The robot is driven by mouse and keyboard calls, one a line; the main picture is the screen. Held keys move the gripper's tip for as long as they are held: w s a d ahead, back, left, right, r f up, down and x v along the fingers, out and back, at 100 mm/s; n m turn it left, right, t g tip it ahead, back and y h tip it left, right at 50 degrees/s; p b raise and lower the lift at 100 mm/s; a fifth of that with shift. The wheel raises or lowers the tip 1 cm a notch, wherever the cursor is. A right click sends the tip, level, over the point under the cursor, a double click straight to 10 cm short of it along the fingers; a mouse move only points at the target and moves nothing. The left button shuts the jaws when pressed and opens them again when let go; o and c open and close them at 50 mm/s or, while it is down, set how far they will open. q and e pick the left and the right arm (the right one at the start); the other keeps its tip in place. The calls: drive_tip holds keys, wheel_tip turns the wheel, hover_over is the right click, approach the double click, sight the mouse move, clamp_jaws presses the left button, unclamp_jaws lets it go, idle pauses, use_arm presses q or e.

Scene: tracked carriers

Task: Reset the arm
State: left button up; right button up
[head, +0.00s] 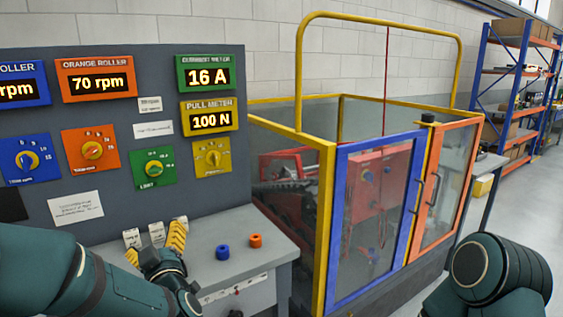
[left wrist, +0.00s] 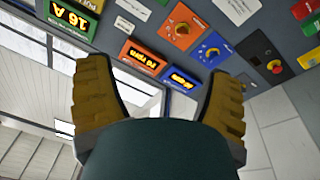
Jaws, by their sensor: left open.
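My left gripper (head: 155,246) is open and empty above the grey bench, in front of the control panel (head: 120,200). Its two yellow-brown ribbed fingers stand wide apart in the left wrist view (left wrist: 160,75), with nothing between them. My left arm comes in from the lower left of the head view. My right arm shows only as a dark green link at the lower right; its gripper is out of view. The panel has blue (head: 30,159), orange (head: 91,150) and green (head: 154,167) dial plates. Its meters read 70 rpm, 16 A and 100 N.
A blue ring (head: 222,252) and an orange ring (head: 255,240) sit on the bench (head: 225,275). A yellow-framed guard cage (head: 328,210) with closed blue and orange doors encloses machinery on the right. A shelf rack (head: 515,70) stands beyond, with open floor nearby.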

use_arm(q)
wheel_tip(320, 180, down, 12)
drive_tip(key=w+d+m+g+h, duration=0.2)
drive_tip(key=w+d+m+h, duration=0.1)
drive_tip(key=h, duration=0.2)
drive_tip(key=s+d+f+m+g+h, duration=0.2)
drive_tip(key=s+d+f+h, duration=0.1)
drive_tip(key=f, duration=0.5)
drive_tip(key=s+d+f+m+g+h, duration=0.2)
drive_tip(key=s+d+f+g, duration=0.1)
drive_tip(key=f, duration=0.4)
drive_tip(key=s+d+f+m+g+h, duration=0.1)
drive_tip(key=s+d+f+g+h, duration=0.1)
drive_tip(key=s+f, duration=0.4)
drive_tip(key=s+d+f+m+g+h, duration=0.1)
drive_tip(key=s+d+f+g, duration=0.4)
drive_tip(key=s, duration=0.6)
wheel_tip(320, 180, down, 2)
drive_tip(key=shift+d+f+m+g+h, duration=0.15)
drive_tip(key=shift+m+g+h, duration=0.15)
drive_tip(key=shift+g+h, duration=0.25)
use_arm(e)
drive_tip(key=shift+w+a+f, duration=0.1)
drive_tip(key=shift+w+a, duration=0.2)
drive_tip(key=shift+w, duration=0.1)
